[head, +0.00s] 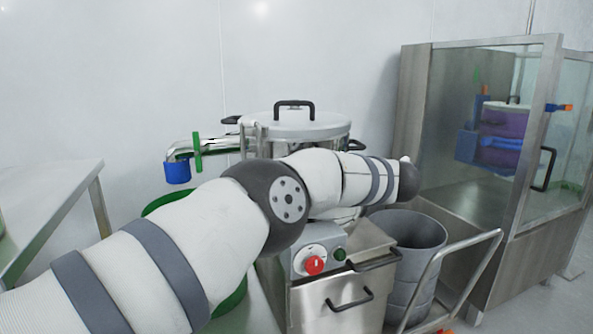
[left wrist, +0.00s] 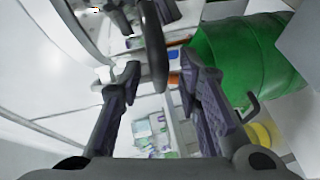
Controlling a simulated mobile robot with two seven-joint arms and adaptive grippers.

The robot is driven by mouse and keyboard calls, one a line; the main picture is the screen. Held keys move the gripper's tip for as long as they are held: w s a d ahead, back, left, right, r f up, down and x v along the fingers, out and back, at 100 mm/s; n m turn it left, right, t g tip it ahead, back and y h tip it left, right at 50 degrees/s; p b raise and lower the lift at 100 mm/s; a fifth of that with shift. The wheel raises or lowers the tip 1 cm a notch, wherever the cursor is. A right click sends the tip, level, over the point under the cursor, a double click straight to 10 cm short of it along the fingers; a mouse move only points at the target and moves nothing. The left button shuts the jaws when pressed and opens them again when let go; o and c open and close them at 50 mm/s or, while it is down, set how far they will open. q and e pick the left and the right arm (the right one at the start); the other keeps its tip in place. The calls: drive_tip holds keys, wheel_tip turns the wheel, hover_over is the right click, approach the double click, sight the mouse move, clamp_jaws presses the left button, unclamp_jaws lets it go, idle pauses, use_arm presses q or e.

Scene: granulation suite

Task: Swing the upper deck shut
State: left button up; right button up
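The upper deck (head: 305,130) is a round steel drum with a pale lid and a black top handle (head: 294,106). Black side handles stick out at its left (head: 231,120) and right (head: 356,145). My left arm crosses in front and hides its lower part and seat, so I cannot tell how it sits on the base. In the left wrist view, my left gripper (left wrist: 163,95) has its fingers spread. A dark handle-like bar (left wrist: 156,50) shows between and beyond the fingertips; contact is not clear. My left gripper is hidden in the head view, and my right gripper is in neither view.
A steel cabinet (head: 318,303) with a red knob (head: 314,265) stands below. A grey bin (head: 412,260) and cart rail (head: 462,266) are right of it, by a glazed enclosure (head: 440,130). A green drum (left wrist: 245,60) and a steel table (head: 50,190) are near.

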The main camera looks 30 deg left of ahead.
use_arm(q)
drive_tip(key=v, duration=1.1)
drive_tip(key=shift+d, duration=0.1)
